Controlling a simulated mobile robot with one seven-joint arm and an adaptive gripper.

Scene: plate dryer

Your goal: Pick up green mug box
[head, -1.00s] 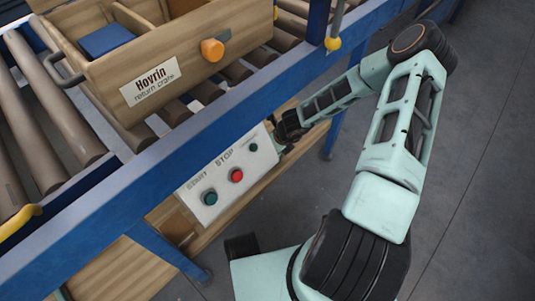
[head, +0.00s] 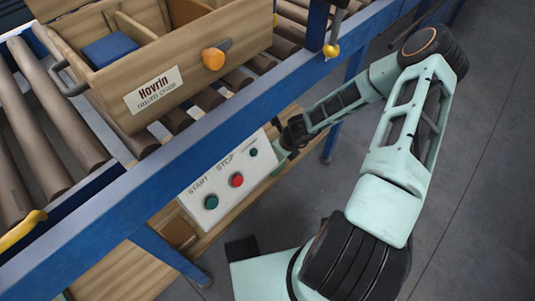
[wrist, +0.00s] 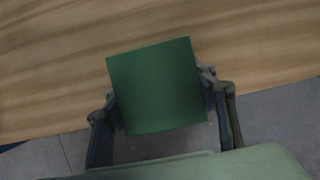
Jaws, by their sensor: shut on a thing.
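A green box (wrist: 158,86) is between the two fingers of my gripper (wrist: 163,122) in the wrist view. The gripper is shut on it, one finger on each side. Behind the box in that view lies a wooden surface (wrist: 50,65); whether the box touches it I cannot tell. In the head view my gripper is mostly hidden beside the control panel (head: 230,176), under the blue rail, and only a little green shows there.
A wooden crate (head: 195,65) labelled Hovrin stands on the rollers (head: 45,125), with a blue block (head: 110,48) inside. The blue conveyor rail (head: 170,150) runs above the wooden shelf. Grey floor (head: 470,220) is open at the right.

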